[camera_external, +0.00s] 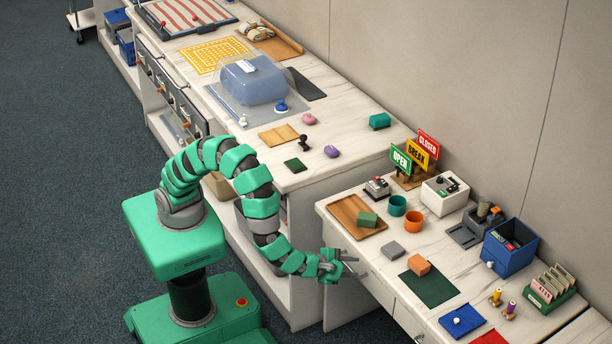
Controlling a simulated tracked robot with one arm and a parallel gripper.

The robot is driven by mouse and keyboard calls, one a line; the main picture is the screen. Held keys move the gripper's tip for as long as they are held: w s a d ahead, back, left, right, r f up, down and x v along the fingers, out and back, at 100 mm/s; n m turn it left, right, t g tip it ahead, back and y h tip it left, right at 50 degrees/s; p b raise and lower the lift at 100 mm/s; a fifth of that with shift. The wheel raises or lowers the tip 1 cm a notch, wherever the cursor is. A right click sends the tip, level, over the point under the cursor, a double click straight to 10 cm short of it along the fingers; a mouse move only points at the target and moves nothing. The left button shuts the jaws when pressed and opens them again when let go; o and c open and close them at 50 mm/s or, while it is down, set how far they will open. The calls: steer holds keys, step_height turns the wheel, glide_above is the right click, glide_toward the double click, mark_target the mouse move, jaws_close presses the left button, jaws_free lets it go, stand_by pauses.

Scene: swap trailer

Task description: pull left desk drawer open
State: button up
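The desk (445,236) with a pale marble-like top stands at the lower right. Its left drawer (374,284) has a pale front that looks flush with the desk. My gripper (351,265) is at the upper left part of this drawer front, just below the desk top's edge. Its grey fingers look spread apart, with no object seen between them. The drawer's handle is too small or hidden to make out, and I cannot tell whether the fingers touch the front.
On the desk top near the drawer are a wooden tray (354,217) with a green block, a grey block (392,250) and a dark green mat (428,285). A longer counter (340,130) stands behind to the left. The floor (60,200) at left is clear.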

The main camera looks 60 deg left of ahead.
steer(key=s+a+f+m+t+y, duration=0.25)
steer(key=s+a+f+m, duration=0.35)
steer(key=s+a+f, duration=0.3)
steer(key=d+r+b+x, duration=0.1)
steer(key=b+x, duration=0.3)
steer(key=x, duration=0.8)
steer(key=shift+w+d, duration=0.25)
steer(key=shift+w, duration=0.1)
steer(key=shift+r, duration=0.1)
jaws_close()
